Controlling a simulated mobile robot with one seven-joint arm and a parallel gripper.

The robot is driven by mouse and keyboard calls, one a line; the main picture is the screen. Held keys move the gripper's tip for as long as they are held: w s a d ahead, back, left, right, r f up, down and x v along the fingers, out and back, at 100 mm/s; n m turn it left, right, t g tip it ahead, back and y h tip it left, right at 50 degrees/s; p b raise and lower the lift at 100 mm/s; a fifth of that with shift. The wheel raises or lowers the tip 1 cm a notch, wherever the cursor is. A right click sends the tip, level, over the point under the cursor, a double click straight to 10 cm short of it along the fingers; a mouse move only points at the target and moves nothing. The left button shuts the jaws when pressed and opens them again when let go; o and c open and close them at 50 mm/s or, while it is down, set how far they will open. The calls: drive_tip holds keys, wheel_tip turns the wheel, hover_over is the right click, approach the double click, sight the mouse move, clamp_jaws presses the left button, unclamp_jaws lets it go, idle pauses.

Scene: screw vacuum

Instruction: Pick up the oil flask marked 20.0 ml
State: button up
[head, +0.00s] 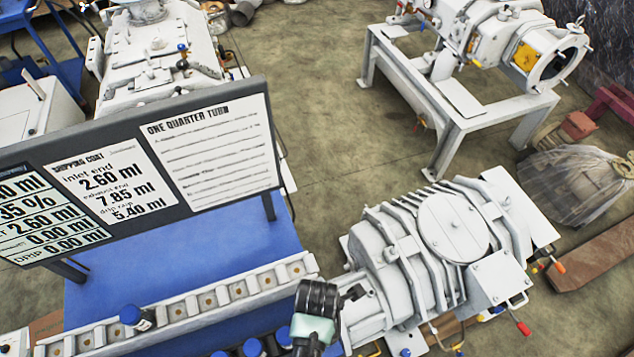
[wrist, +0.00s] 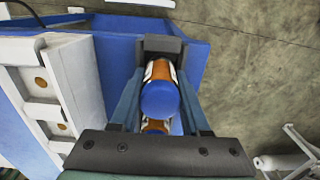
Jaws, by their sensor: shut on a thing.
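In the wrist view, my gripper (wrist: 160,82) is shut on a flask (wrist: 160,69) with a round blue cap and an orange-brown body with white label parts. The flask sits between the two fingers, cap toward the camera. Its marking cannot be read. More orange and white shows just below the cap; I cannot tell whether it is a second flask. In the head view, a dark ribbed part of my arm is at the bottom centre, and the fingers and held flask cannot be made out there. Another blue-capped flask (head: 131,315) stands in the pale slotted rack (head: 205,303) at left.
More blue caps (head: 252,347) show at the bottom edge, beside the rack. A board (head: 218,140) with printed sheets stands behind the blue bench top (head: 190,262). A grey ribbed pump (head: 395,258) is close on the right. Open floor (head: 320,130) lies beyond.

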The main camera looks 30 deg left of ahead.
clamp_jaws()
